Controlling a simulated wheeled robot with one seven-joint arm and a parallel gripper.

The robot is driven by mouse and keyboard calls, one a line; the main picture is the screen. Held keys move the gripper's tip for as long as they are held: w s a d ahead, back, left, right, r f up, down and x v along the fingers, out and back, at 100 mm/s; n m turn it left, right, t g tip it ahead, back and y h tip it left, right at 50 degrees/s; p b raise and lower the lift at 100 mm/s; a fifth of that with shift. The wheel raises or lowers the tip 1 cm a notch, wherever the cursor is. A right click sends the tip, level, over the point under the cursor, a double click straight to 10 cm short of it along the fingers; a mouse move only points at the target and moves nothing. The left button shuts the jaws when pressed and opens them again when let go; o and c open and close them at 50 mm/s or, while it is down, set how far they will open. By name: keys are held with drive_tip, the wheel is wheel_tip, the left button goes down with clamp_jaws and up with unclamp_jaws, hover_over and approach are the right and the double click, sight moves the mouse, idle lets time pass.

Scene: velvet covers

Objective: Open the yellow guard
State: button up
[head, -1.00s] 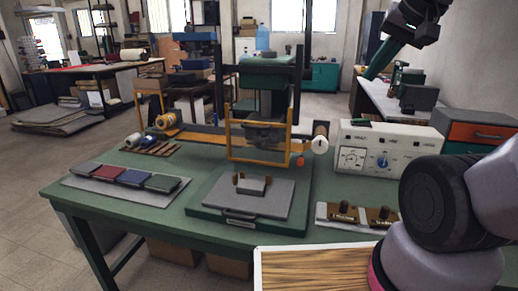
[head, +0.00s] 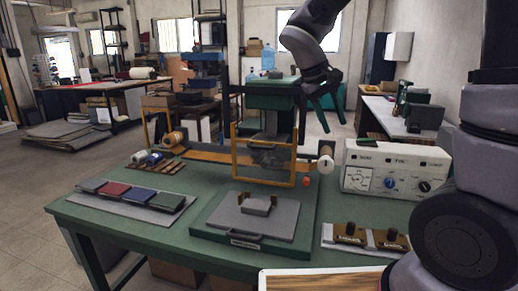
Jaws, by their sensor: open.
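The yellow guard (head: 235,161) is an upright rectangular frame with a see-through panel. It stands at the front of the dark green press (head: 273,97) on the green table, above and behind the grey base plate, and looks lowered. My gripper (head: 331,117) hangs in the air to the upper right of the guard, beside the press head. Its two dark green fingers point down and are apart, with nothing between them. It does not appear to touch the guard.
A cream control box (head: 396,168) with dials stands right of the press. A grey plate (head: 265,222) with a small block lies before the guard. Several coloured covers (head: 130,193) lie at left. Two brown pieces (head: 370,235) lie at front right.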

drive_tip(key=w+a+f+n+t+h, duration=0.2)
drive_tip(key=w+a+f, duration=0.15)
drive_tip(key=a, duration=0.25)
drive_tip(key=w+a+f+n+t+h, duration=0.2)
drive_tip(key=w+a+f+n+h, duration=0.15)
drive_tip(key=a, duration=0.35)
drive_tip(key=n+t, duration=0.3)
drive_tip(key=t, duration=0.4)
approach(257, 147)
drive_tip(key=shift+y, duration=0.35)
drive_tip(key=x, duration=1)
drive_tip(key=shift+w+d, duration=0.15)
drive_tip(key=shift+d, duration=0.3)
clamp_jaws()
